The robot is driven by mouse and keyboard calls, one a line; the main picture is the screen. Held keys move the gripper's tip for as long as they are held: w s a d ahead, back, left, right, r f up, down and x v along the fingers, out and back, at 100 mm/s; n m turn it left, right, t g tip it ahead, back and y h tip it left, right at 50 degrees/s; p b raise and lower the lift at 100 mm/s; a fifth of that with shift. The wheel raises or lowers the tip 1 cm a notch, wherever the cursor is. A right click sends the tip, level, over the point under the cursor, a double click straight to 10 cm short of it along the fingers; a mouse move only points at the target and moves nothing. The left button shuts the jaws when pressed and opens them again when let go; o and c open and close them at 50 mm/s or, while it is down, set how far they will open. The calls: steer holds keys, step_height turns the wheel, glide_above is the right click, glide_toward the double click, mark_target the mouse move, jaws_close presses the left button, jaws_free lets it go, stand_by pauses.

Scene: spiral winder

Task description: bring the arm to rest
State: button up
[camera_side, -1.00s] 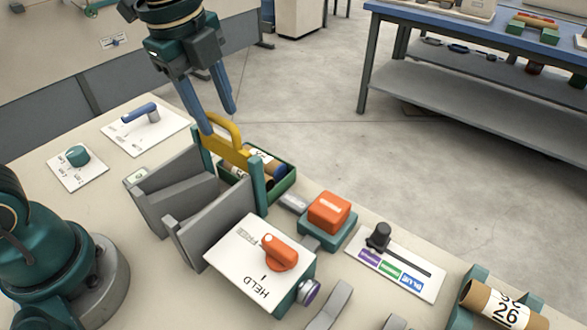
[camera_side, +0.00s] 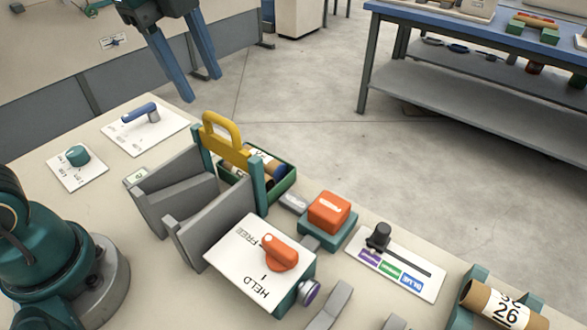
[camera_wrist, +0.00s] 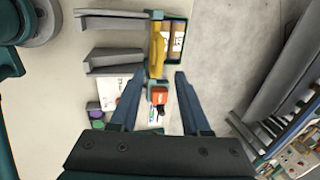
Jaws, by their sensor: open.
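My gripper (camera_side: 200,86) is open and empty in the side view, raised above the far edge of the bench, up and left of the yellow handle (camera_side: 221,139). Its two blue fingers are spread apart and touch nothing. In the wrist view my gripper (camera_wrist: 156,74) also shows open, with the bench below it. The yellow handle sits across the teal posts by the green bin (camera_side: 283,184), which holds labelled rolls. It also shows in the wrist view (camera_wrist: 157,52).
Grey angled plates (camera_side: 177,195) stand beside the posts. An orange lever (camera_side: 281,252) sits on a white panel marked FREE and HELD. An orange block (camera_side: 328,211), a slider panel (camera_side: 396,272) and a labelled roll (camera_side: 500,304) lie rightward. A blue lever panel (camera_side: 145,128) is at left.

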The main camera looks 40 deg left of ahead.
steer(key=s+f+n+t, duration=0.1)
steer(key=s+f+n, duration=0.2)
steer(key=n, duration=0.6)
steer(key=s+a+f+n+t, duration=0.1)
steer(key=s+f+n+t, duration=0.1)
steer(key=s+f+n, duration=0.2)
steer(key=s+n, duration=0.2)
steer(key=n, duration=0.2)
steer(key=shift+s+a+n, duration=0.2)
steer(key=shift+s+n, duration=0.15)
steer(key=shift+n, duration=0.05)
